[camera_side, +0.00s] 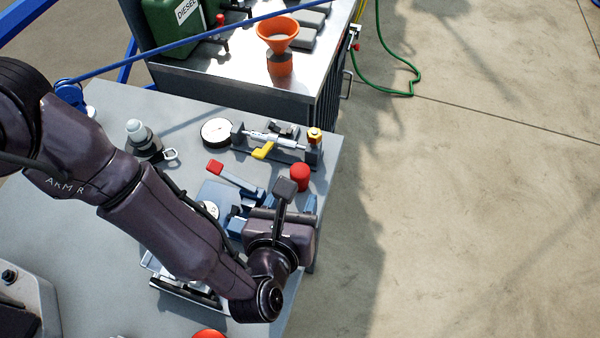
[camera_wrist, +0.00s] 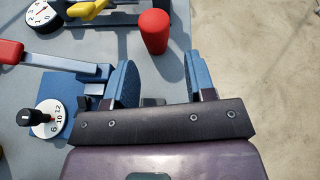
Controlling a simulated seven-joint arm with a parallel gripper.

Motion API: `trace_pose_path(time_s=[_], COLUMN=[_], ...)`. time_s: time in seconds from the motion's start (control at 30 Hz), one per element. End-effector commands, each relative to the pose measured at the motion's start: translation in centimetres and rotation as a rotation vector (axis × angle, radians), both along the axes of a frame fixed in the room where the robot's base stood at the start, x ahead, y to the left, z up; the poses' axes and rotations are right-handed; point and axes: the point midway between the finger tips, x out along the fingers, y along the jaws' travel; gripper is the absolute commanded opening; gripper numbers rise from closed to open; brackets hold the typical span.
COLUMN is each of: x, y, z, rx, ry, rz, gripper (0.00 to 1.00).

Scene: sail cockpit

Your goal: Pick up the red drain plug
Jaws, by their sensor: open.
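The red drain plug, a short round-topped red cylinder (camera_side: 300,178), stands upright on the grey bench near its right edge. In the wrist view the plug (camera_wrist: 154,33) is beyond my fingertips, roughly in line with the gap between them. My gripper (camera_wrist: 161,78) is open, with its two blue fingers apart and nothing held between them. The plug is apart from both fingers. In the side view my wrist and its camera hide part of the gripper, which is just in front of the plug.
A blue device with a red-tipped lever (camera_side: 216,168) lies left of the plug. A fixture with a yellow lever (camera_side: 264,150) and a white dial (camera_side: 216,132) stand behind. The bench (camera_side: 110,110) ends just right of the plug. An orange funnel (camera_side: 278,38) stands on the cabinet behind.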

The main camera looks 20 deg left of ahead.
Motion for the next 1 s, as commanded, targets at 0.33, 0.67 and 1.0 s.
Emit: trace_pose_path(time_s=[0.33, 0.67, 1.0], x=[3.2, 6.6, 6.6], y=[0.6, 0.8, 0.8], z=[-1.0, -2.1, -2.1], rx=[0.0, 0.0, 0.001], ry=[0.002, 0.001, 0.0], rz=[0.005, 0.001, 0.0], gripper=[0.5, 0.5, 0.18])
